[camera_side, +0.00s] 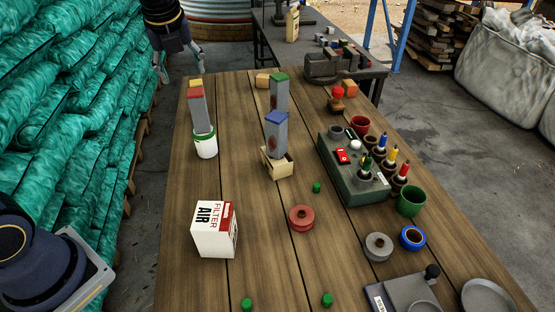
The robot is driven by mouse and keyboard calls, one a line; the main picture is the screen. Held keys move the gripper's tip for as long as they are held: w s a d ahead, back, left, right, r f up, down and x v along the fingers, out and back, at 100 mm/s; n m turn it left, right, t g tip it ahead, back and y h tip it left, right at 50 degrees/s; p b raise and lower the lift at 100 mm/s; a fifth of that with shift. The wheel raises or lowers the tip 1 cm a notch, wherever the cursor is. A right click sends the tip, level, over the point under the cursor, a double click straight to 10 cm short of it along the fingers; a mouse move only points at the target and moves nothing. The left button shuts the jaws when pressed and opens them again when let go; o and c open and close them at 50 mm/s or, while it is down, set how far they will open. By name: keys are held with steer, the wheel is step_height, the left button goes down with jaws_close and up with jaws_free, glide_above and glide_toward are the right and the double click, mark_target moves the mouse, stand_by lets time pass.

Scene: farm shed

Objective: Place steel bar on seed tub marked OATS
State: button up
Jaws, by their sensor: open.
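Three upright grey bars stand on the wooden table, and I cannot tell which is the steel bar. One grey bar (198,114) with a red and yellow top stands on or in a white tub (206,149) with a green rim. A blue-topped grey bar (276,137) stands at a small wooden box (279,166). A green-topped grey bar (279,97) stands behind it, its foot hidden. No OATS lettering is readable. My gripper (182,71) is open and empty, beyond the table's far left corner, apart from the bars.
A white and red AIR FILTER box (214,229) stands in front of the tub. A red spool (301,218) lies to its right. A dark green holder (354,180) with several tools, plus cups and rings, fills the right side. A vise (329,64) sits at the back.

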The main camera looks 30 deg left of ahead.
steer(key=s+d+n+t+h, duration=0.1)
steer(key=s+d+n, duration=0.1)
steer(key=s+n, duration=0.8)
steer(key=s+d+f+n+t+h, duration=0.1)
steer(key=s+d+n, duration=0.1)
steer(key=s+n, duration=0.8)
steer(key=n, duration=0.4)
steer(key=shift+d+f+n+h, duration=0.15)
steer(key=shift+d+n+h, duration=0.15)
steer(key=shift+d+h, duration=0.1)
